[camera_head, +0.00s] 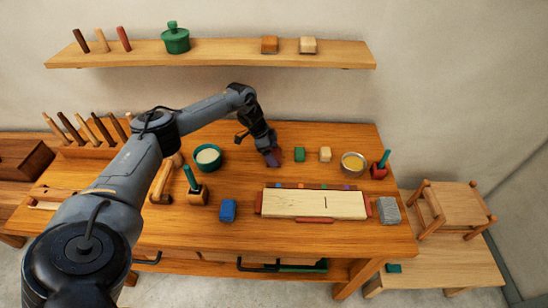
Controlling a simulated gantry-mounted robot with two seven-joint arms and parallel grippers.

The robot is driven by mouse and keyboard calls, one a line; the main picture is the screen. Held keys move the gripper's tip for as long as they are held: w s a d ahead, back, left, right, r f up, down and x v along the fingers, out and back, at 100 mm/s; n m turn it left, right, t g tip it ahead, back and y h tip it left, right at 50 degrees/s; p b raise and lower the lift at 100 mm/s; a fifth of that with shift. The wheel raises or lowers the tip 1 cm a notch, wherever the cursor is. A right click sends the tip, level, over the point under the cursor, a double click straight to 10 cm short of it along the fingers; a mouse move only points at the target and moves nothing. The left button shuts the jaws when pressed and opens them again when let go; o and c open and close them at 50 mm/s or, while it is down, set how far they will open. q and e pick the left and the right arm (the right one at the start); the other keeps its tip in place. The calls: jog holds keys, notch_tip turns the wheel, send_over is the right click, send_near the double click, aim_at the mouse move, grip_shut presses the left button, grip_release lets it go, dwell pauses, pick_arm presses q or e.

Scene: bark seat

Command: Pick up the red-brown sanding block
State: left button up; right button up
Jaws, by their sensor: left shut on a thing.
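The red-brown sanding block (274,157) is at the back middle of the workbench, mostly hidden by my left gripper (271,151). The gripper comes down on it from above and is shut on it; only a small dark reddish part shows. I cannot tell whether the block touches the bench top. A green block (300,154) and a tan block (325,154) stand in a row to its right. My right gripper is not in view.
A teal bowl (208,157) stands left of the gripper, and a bowl of yellow stuff (353,162) stands to the right. A pale board (314,204) lies in front, with a blue block (228,211) to its left. A wall shelf (215,55) hangs behind.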

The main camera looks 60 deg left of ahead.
aim_at(274, 154)
pick_arm(q)
jog(key=shift+r, duration=0.15)
jog(key=shift+r, duration=0.25)
jog(key=r, duration=0.3)
jog(key=shift+w+d+r+p, duration=0.15)
jog(key=shift+d+r+p, duration=0.05)
jog(key=shift+r+p, duration=0.2)
jog(key=w+d+r, duration=0.6)
jog(key=w+d, duration=0.1)
jog(key=d, duration=0.1)
jog(key=shift+d+r+p, duration=0.2)
jog(key=shift+d+p, duration=0.15)
jog(key=shift+p, duration=0.05)
jog(key=o, duration=0.4)
jog(key=shift+c, duration=1.4)
